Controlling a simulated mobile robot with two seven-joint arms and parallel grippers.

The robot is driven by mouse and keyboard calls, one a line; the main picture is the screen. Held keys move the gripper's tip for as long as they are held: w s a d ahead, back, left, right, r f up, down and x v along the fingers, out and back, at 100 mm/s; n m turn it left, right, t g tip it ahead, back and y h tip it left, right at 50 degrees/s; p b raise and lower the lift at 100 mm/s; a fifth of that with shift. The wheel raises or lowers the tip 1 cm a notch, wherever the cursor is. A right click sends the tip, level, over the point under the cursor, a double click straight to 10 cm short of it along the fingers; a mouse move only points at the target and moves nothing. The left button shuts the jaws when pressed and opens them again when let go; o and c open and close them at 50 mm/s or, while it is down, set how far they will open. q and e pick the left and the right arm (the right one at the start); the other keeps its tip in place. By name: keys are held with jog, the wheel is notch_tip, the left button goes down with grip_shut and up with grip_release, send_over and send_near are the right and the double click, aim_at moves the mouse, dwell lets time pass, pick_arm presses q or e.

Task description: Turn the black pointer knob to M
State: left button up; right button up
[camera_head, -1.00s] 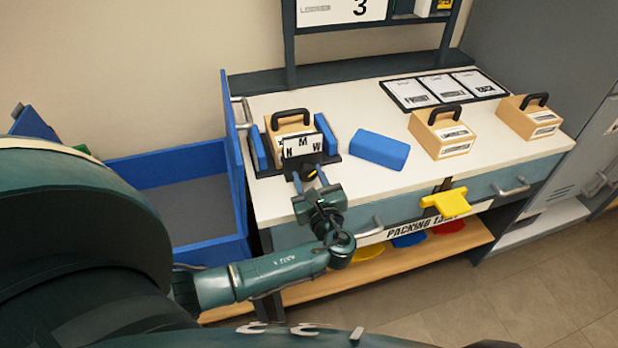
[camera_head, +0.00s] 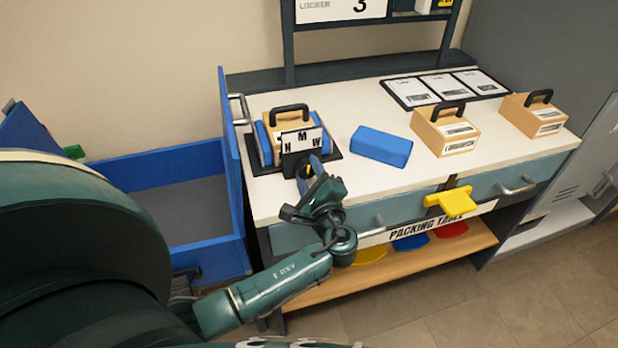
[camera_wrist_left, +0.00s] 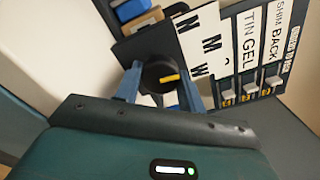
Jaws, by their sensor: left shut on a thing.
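The black knob (camera_wrist_left: 157,70) with its yellow pointer mark (camera_wrist_left: 170,78) sits in front of a dark upright plate, in the left wrist view. The mark points right and slightly up there, toward the white letter card (camera_wrist_left: 203,42). The card carries N, M and W, with M in the middle; it also stands behind my gripper in the head view (camera_head: 302,138). Whether the mark lines up with M I cannot tell. My left gripper (camera_wrist_left: 160,85) is shut on the knob, one blue finger on each side. In the head view it (camera_head: 312,170) hides most of the knob. My right gripper is out of view.
A wooden block with a black handle (camera_head: 289,119) stands behind the card, between blue pads. A blue block (camera_head: 381,146) lies to the right, then two handled wooden boxes (camera_head: 445,130) (camera_head: 533,115). A blue bin (camera_head: 205,258) stands left.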

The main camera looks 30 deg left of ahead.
pick_arm(q)
jog(key=shift+f+n+b, duration=0.1)
jog(key=shift+n+b, duration=0.2)
jog(key=shift+n, duration=0.3)
jog(key=o, duration=1)
jog(key=shift+c, duration=0.2)
